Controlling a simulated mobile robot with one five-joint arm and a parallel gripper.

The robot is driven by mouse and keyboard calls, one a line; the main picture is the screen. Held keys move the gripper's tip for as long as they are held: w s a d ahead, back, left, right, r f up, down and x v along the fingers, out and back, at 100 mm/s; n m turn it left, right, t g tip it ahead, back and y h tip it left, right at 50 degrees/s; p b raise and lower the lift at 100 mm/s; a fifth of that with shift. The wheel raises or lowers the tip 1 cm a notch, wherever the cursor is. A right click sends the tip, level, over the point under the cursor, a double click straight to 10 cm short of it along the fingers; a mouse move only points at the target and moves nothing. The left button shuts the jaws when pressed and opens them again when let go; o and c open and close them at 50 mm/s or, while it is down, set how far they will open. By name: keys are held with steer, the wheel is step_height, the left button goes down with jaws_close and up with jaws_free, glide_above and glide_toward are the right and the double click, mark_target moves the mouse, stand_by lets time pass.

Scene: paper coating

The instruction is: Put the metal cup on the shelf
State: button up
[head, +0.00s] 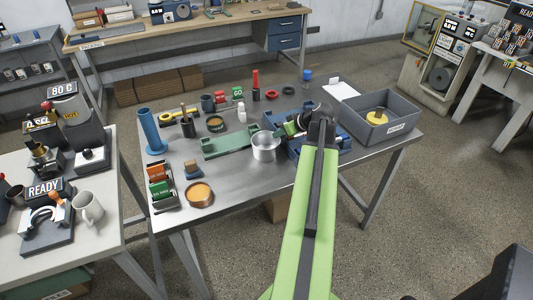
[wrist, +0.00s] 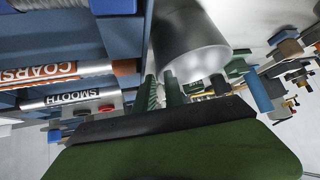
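The metal cup (head: 265,147) is a plain silver cylinder. It stands on the grey metal table, beside a green flat fixture and a blue rack. It shows large at the top of the wrist view (wrist: 188,42).
The blue rack (wrist: 125,30) holds rollers marked COARSE and SMOOTH, close to my gripper. A grey bin (head: 378,133) with a yellow disc sits at right. An orange-filled dish (head: 199,194) is at front left. The table's front middle is clear.

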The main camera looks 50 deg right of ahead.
steer(key=shift+x, duration=0.85)
steer(key=shift+r, duration=0.1)
steer(key=shift+s, duration=0.1)
jaws_close()
stand_by(0.6)
step_height(320, 180, up, 10)
steer(key=p, duration=1)
steer(key=shift+d, duration=0.1)
